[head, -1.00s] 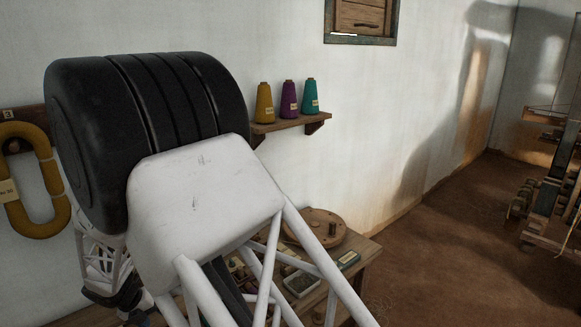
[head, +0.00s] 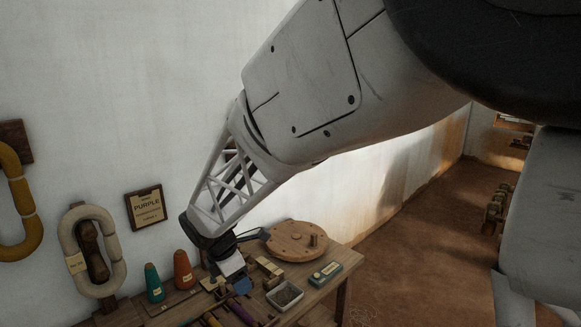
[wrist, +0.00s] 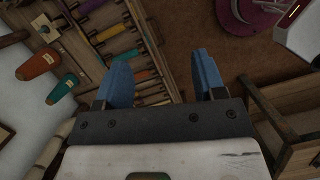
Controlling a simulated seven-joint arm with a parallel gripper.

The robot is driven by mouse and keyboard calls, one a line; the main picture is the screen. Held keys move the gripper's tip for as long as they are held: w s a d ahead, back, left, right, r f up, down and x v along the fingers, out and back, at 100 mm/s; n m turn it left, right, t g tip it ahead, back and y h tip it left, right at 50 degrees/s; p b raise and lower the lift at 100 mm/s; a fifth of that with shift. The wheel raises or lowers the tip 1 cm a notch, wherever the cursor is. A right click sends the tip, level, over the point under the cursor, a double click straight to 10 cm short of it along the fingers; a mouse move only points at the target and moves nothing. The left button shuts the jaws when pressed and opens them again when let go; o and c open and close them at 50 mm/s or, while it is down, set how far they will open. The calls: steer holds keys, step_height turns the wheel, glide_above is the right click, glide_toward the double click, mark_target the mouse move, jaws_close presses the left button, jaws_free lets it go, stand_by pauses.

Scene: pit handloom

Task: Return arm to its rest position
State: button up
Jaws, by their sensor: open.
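My arm reaches across the head view from the upper right down toward the workbench. My gripper (head: 238,281) is over the bench, low and left of centre in the head view. In the wrist view my gripper (wrist: 164,77) shows two blue fingers spread wide apart with nothing between them. The exact height of the fingertips above the bench is hard to tell.
The bench (head: 343,274) holds a round wooden disc (head: 296,243), a small grey tray (head: 285,295), a teal cone (head: 154,283) and an orange cone (head: 183,270). Yarn hanks hang on the left wall. Brown floor (head: 400,255) lies open to the right.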

steer(key=s+d+r+m, duration=0.2)
steer(key=d+r+m, duration=0.1)
steer(key=d, duration=0.3)
steer(key=s+d+r+m, duration=0.2)
steer(key=d+r+m, duration=0.15)
steer(key=d, duration=0.25)
steer(key=s+d+r+m+t+y, duration=0.1)
steer(key=s+d+r+m+y, duration=0.1)
steer(key=s+d+m, duration=1.6)
steer(key=s+d+r, duration=0.1)
steer(key=s, duration=0.2)
steer(key=shift+s+d+y, duration=0.2)
steer(key=shift+s+y, duration=0.1)
